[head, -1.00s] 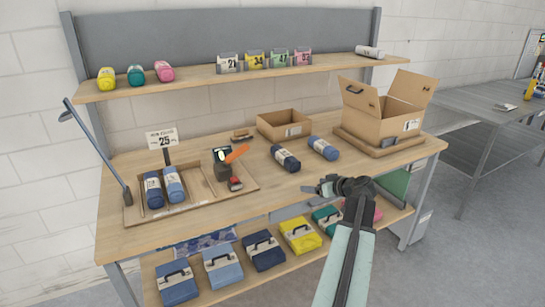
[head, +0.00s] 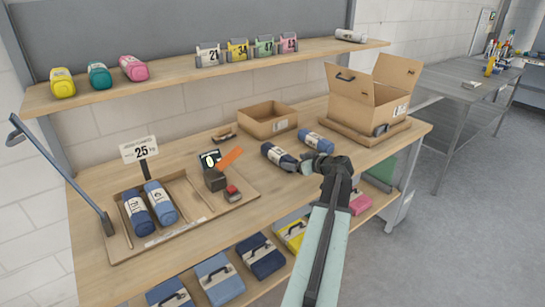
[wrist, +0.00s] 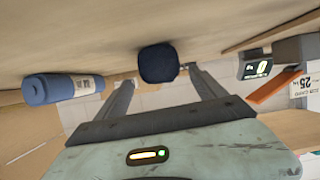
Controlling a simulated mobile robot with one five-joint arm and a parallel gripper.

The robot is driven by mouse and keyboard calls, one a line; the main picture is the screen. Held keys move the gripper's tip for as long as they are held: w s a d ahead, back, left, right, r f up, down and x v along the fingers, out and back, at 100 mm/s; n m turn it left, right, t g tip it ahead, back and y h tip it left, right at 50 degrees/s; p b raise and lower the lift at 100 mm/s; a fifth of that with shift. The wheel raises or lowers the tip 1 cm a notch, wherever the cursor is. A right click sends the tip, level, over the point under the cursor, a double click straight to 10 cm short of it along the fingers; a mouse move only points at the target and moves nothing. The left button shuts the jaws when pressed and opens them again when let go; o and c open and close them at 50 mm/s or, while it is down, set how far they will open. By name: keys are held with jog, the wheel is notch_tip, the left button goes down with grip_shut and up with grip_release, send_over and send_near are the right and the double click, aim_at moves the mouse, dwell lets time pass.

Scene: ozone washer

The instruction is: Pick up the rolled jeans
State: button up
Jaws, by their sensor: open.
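Rolled jeans lie on the tabletop: a dark navy roll (head: 279,156) with a pale label band, and a lighter blue roll (head: 316,142) to its right. My gripper (head: 304,163) is low over the table at the near right end of the navy roll. In the wrist view, the navy roll's round end (wrist: 158,64) shows between the tips of my open fingers (wrist: 158,76). I cannot tell whether they touch it. The lighter roll (wrist: 62,88) lies outside the left finger. Two more blue rolls (head: 160,199) (head: 136,212) lie in a wooden tray.
The wooden tray (head: 160,238) with a "25" sign (head: 139,149) is at left. A shallow box (head: 267,121) and an open carton (head: 362,105) stand behind. A shelf (head: 200,73) runs above. Folded items (head: 220,277) sit below. The front tabletop is clear.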

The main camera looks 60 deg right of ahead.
aim_at(283, 158)
jog(key=shift+b+x, duration=0.45)
jog(key=shift+x, duration=0.8)
jog(key=shift+w+d, duration=0.1)
jog(key=shift+w, duration=0.55)
jog(key=b+x, duration=0.1)
jog(key=x, duration=0.3)
jog(key=shift+w+r, duration=0.1)
jog(key=shift+w, duration=0.15)
grip_shut()
